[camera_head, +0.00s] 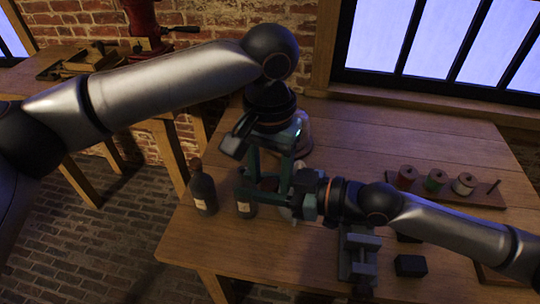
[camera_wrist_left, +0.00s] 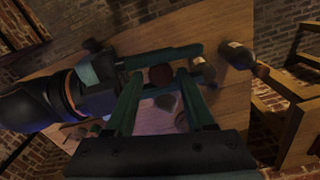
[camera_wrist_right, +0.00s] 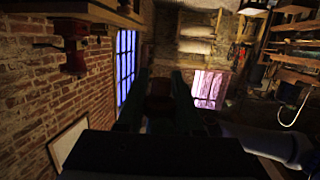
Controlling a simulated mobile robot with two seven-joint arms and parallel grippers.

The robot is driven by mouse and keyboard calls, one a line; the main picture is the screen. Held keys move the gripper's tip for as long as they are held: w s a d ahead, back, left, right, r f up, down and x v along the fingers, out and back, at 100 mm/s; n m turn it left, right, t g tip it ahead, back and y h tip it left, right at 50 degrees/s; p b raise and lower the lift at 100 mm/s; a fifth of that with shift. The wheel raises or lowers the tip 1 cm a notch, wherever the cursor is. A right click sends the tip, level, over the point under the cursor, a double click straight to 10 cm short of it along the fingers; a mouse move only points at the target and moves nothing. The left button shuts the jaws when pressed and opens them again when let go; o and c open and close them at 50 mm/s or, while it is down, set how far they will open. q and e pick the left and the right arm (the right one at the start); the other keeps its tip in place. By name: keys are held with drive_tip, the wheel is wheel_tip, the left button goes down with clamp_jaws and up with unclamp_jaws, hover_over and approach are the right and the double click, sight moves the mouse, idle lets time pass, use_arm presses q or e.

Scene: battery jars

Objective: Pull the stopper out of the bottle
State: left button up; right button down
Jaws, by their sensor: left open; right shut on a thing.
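A dark bottle (camera_head: 204,192) with a pale label stands upright at the table's left edge; it also shows in the left wrist view (camera_wrist_left: 237,55). A second dark bottle (camera_head: 245,205) stands to its right, its top partly hidden by my grippers. My right gripper (camera_head: 276,187) reaches in from the right, shut on a small red-brown rounded thing (camera_wrist_left: 160,75). This brown thing also shows in the right wrist view (camera_wrist_right: 160,88); I cannot tell if it is the stopper. My left gripper (camera_head: 268,172) points down, open, its fingers appearing either side of the brown thing; contact is unclear.
A rack of thread spools (camera_head: 436,182) lies at the right. A grey metal vise-like thing (camera_head: 359,250) and black blocks (camera_head: 410,265) stand at the front right. A clear glass vessel (camera_head: 304,135) stands behind my grippers.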

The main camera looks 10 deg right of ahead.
use_arm(q)
drive_tip(key=shift+f, duration=0.4)
clamp_jaws()
use_arm(e)
drive_tip(key=shift+c, duration=2.4)
unclamp_jaws()
drive_tip(key=shift+f, duration=0.1)
